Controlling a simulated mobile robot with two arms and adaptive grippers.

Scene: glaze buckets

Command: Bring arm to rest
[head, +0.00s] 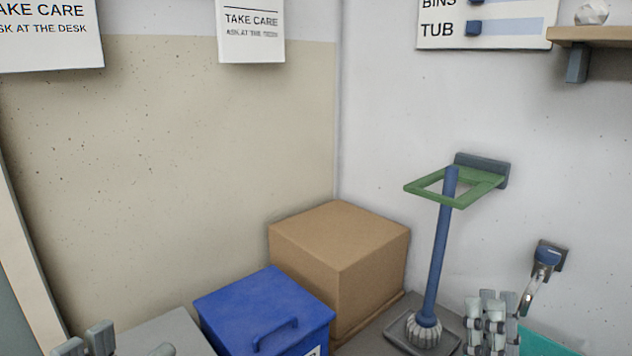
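My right gripper (492,316) stands at the lower right, fingers pointing up, in front of the wall and just right of the grey tray. Its finger parts overlap from this angle, so its opening is unclear; I see no object held in it. My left gripper (125,345) shows only its fingertips at the bottom left edge. They stand apart with a clear gap and nothing visible between them. The rest of the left gripper is below the frame.
A blue lidded bucket (262,303) and a cardboard box (340,245) fill the corner. A blue pole (438,250) stands in a grey tray (395,336), passing through a green wall bracket (420,190). A hooked fitting (545,262) and a shelf (595,34) are at right.

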